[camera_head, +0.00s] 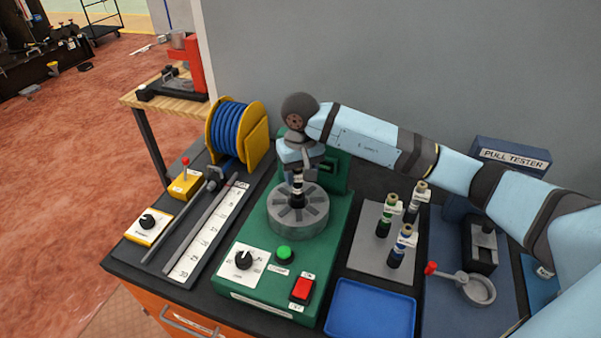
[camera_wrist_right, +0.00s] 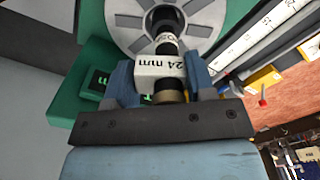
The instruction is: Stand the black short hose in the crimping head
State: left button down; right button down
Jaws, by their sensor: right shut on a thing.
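The black short hose (camera_head: 298,198) hangs about upright over the middle of the grey crimping head (camera_head: 276,217), a round segmented ring on the green crimper. Its lower end meets the dark centre opening, but I cannot tell how deep it reaches. In the right wrist view the hose (camera_wrist_right: 167,46) carries a white "24 mm" tag and a brass-coloured end, and the crimping head (camera_wrist_right: 207,20) lies beyond it. My right gripper (camera_wrist_right: 160,80) is shut on the hose near the tag; it also shows in the head view (camera_head: 298,176). My left gripper is out of view.
Several tagged hoses stand in a grey rack (camera_head: 367,246) right of the crimper. A blue tray (camera_head: 370,310) lies in front. The pull tester (camera_head: 512,157) is far right. A blue hose reel (camera_head: 232,130) and a ruler strip (camera_head: 205,235) are left.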

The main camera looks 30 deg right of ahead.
jog(key=shift+f+b, duration=0.55)
jog(key=shift+b, duration=0.05)
jog(key=c, duration=0.8)
grip_release()
jog(key=shift+o, duration=0.2)
jog(key=shift+r+p, duration=1.85)
jog(key=shift+r, duration=3.65)
